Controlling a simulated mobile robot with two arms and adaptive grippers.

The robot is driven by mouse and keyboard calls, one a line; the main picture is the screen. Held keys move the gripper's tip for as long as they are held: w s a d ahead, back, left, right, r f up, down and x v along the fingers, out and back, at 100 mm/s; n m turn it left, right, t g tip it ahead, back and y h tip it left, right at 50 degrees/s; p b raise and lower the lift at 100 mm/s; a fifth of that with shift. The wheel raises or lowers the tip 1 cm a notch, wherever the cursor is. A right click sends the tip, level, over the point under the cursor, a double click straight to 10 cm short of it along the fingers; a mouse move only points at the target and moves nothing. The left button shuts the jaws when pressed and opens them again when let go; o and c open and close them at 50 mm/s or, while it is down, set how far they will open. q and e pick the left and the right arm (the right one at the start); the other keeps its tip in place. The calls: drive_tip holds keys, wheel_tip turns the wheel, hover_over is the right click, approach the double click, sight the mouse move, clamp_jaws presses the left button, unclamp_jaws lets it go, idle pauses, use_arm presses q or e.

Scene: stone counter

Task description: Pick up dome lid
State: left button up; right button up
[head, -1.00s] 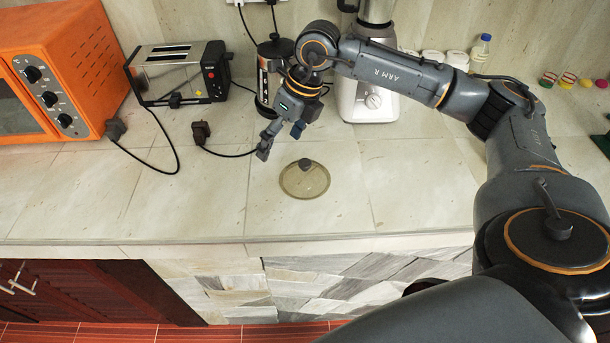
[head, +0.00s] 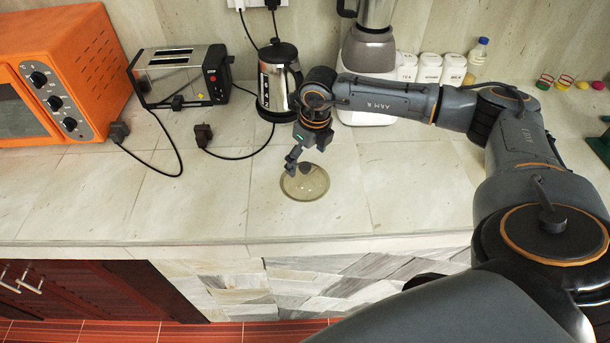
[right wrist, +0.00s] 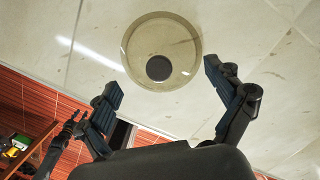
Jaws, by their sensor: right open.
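The dome lid (head: 305,187) is a round, see-through, yellowish lid with a dark knob. It lies on the stone counter near its front edge. In the right wrist view the lid (right wrist: 183,40) is beyond the fingertips, with its dark round knob showing between their lines. My right gripper (head: 291,160) is at the lid's back left edge in the head view and partly covers it. In the right wrist view the right gripper (right wrist: 162,78) is open, with its two fingers wide apart and nothing between them. My left gripper is not in the head view.
Behind the lid stand a kettle (head: 280,85), a blender (head: 372,45) and white canisters (head: 429,68). A toaster (head: 180,75) and an orange oven (head: 62,70) stand at the left. A black plug and cord (head: 203,134) lie left of the lid. The counter (head: 420,190) right of the lid is clear.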

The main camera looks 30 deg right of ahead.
sight(305, 166)
drive_tip(key=shift+w+a+f+p, duration=0.15)
drive_tip(key=shift+f+p, duration=0.25)
drive_tip(key=shift+f, duration=1.35)
drive_tip(key=c, duration=1.7)
